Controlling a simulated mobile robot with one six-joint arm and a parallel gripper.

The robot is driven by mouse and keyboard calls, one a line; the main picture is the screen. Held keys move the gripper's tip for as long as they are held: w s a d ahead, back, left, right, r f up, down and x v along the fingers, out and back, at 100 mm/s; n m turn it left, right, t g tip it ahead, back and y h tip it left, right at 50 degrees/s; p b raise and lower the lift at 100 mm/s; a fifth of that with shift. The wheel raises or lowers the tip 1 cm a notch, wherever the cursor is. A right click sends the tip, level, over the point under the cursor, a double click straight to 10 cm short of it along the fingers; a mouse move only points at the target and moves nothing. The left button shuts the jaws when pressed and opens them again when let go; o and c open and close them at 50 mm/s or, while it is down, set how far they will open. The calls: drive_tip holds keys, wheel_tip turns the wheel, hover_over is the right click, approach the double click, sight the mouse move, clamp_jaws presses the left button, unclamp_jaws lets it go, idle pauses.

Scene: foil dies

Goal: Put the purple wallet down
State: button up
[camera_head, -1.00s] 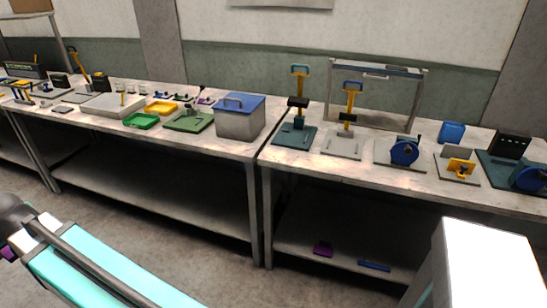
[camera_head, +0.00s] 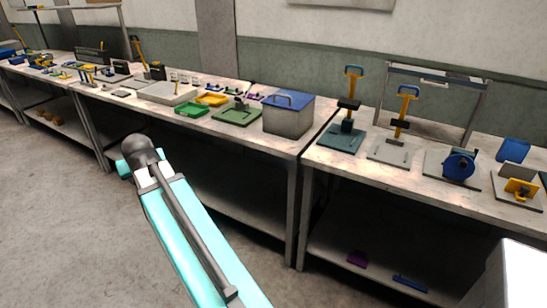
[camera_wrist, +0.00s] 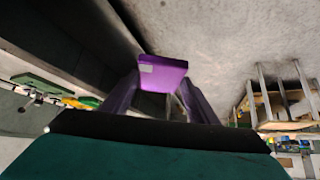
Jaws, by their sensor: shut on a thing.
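The purple wallet (camera_wrist: 162,72) is in the wrist view, with a small pale patch on its left side. My gripper (camera_wrist: 160,88) is shut on it, one finger on each side, and the wallet sticks out beyond the fingertips. No surface shows touching the wallet. In the head view my teal arm reaches up from the bottom edge, but the gripper and the held wallet are not seen there.
A long workbench holds a green tray (camera_head: 193,109), a yellow tray (camera_head: 211,99), a grey box with a blue lid (camera_head: 288,117) and several hand presses. Another purple thing (camera_head: 357,258) and a blue piece (camera_head: 410,284) lie on the lower shelf. The floor (camera_head: 60,200) at left is clear.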

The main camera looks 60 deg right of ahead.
drive_tip(key=s+d+f+m+g+h+b, duration=0.1)
drive_tip(key=s+d+m, duration=0.1)
drive_tip(key=s+d, duration=0.55)
drive_tip(key=s+d+m+g+h+b, duration=0.15)
drive_tip(key=s+d, duration=0.25)
drive_tip(key=d, duration=0.6)
drive_tip(key=s+d+f+m+h, duration=0.1)
drive_tip(key=s+d+m, duration=0.2)
drive_tip(key=s+d, duration=0.35)
drive_tip(key=s+d+m+g+b, duration=0.1)
drive_tip(key=s+d+m+g, duration=0.1)
drive_tip(key=s+d, duration=0.6)
drive_tip(key=s+d+f+m+g+h+b, duration=0.1)
drive_tip(key=s+d+m, duration=0.3)
drive_tip(key=s+d, duration=0.4)
drive_tip(key=s+g+b, duration=0.1)
drive_tip(key=s, duration=0.6)
drive_tip(key=shift+d+f, duration=0.2)
drive_tip(key=shift+d, duration=0.2)
drive_tip(key=shift+d+g+h, duration=0.1)
drive_tip(key=shift+g+h, duration=0.15)
drive_tip(key=d, duration=0.4)
drive_tip(key=d+f+p, duration=0.1)
drive_tip(key=d, duration=0.4)
drive_tip(key=w+d+p, duration=0.1)
drive_tip(key=d, duration=0.4)
drive_tip(key=shift+d+f, duration=0.2)
drive_tip(key=shift+d, duration=0.05)
